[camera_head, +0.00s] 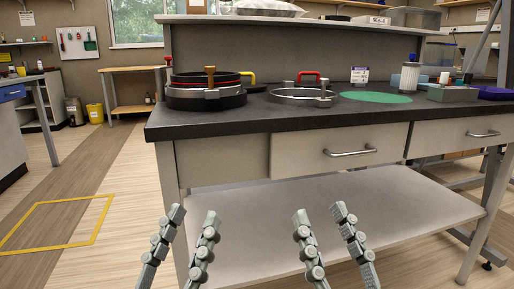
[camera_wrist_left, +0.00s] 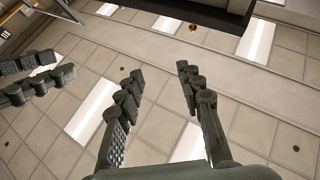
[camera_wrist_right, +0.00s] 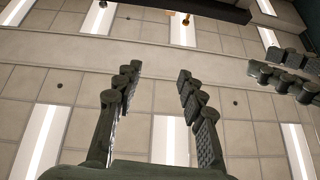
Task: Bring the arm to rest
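My left gripper (camera_head: 194,214) is in front of the workbench, below the level of its top. Its two fingers are apart with nothing between them, as the left wrist view (camera_wrist_left: 156,74) also shows. My right gripper (camera_head: 320,212) is to its right at about the same height. Its fingers are also apart and empty, as the right wrist view (camera_wrist_right: 160,70) shows. Neither gripper appears to touch anything. The fingers of the other gripper show at the left edge of the left wrist view and the right edge of the right wrist view.
The workbench top (camera_head: 290,117) is dark, with a black round ring stack (camera_head: 205,98), a metal ring clamp (camera_head: 290,95), a green disc (camera_head: 376,97) and a white cylinder (camera_head: 409,78). Below are drawers (camera_head: 310,160) and a pale shelf (camera_head: 390,205). Floor at the left is open, with a yellow outline (camera_head: 45,203).

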